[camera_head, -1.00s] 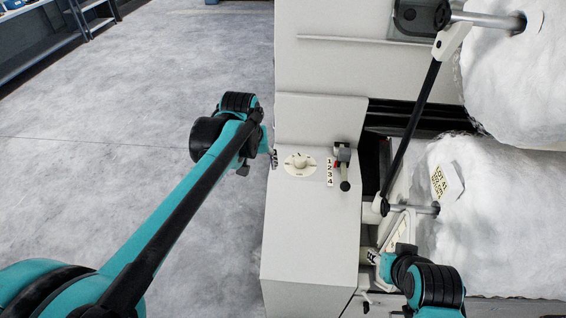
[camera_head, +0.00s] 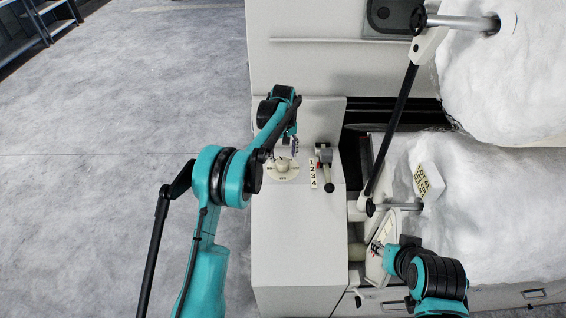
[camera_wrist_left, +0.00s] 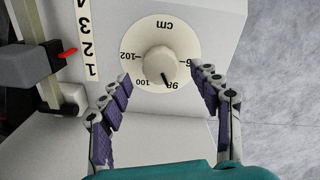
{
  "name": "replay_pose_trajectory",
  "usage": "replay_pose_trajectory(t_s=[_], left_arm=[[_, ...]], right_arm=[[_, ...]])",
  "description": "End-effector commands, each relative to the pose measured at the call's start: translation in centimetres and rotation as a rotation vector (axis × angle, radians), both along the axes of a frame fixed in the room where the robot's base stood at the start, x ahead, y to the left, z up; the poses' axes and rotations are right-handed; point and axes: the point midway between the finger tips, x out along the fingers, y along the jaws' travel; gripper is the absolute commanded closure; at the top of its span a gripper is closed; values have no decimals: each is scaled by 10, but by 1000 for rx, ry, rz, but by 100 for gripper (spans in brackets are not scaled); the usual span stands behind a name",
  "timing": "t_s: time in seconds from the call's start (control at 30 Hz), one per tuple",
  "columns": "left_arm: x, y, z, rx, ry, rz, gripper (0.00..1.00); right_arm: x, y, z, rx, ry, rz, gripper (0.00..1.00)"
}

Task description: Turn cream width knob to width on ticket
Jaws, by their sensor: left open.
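The cream knob (camera_head: 283,163) sits on a round white dial (camera_head: 284,177) on top of the console. In the left wrist view the knob (camera_wrist_left: 157,62) has a dark pointer line near 98. That dial also reads cm, 96, 100 and 102. My left gripper (camera_wrist_left: 163,84) is open, its purple-padded fingers on either side of the knob's near side, not closed on it. In the head view the left gripper (camera_head: 290,147) is partly hidden by its arm. A ticket (camera_head: 428,182) hangs at the lower cotton roll; its print is too small to read surely. My right gripper (camera_head: 379,251) is beside a white machine part; its fingers are unclear.
A lever (camera_head: 325,170) with a red pointer stands right of the dial by a 1-2-3-4 scale (camera_head: 313,175). A slanted black rod (camera_head: 390,130) and white cotton rolls (camera_head: 490,190) fill the right.

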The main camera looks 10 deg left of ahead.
Motion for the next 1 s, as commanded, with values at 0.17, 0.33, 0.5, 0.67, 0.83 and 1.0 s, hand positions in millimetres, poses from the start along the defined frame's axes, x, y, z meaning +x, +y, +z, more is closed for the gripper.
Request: replay_pose_trajectory(t_s=[0.17, 0.33, 0.5, 0.67, 0.83, 1.0], left_arm=[[0, 0, -30, 1, -1, -1, 37], [0, 0, -42, 1, -1, -1, 37], [0, 0, -43, 0, -1, -1, 37], [0, 0, -43, 0, -1, -1, 50], [0, 0, -43, 0, -1, -1, 87], [0, 0, -43, 0, -1, -5, 87]], right_arm=[[0, 0, -7, 0, 0, 0, 60], [0, 0, -9, 0, 0, 0, 60], [0, 0, -9, 0, 0, 0, 60], [0, 0, -9, 0, 0, 0, 60], [0, 0, -9, 0, 0, 0, 60], [0, 0, -9, 0, 0, 0, 60]])
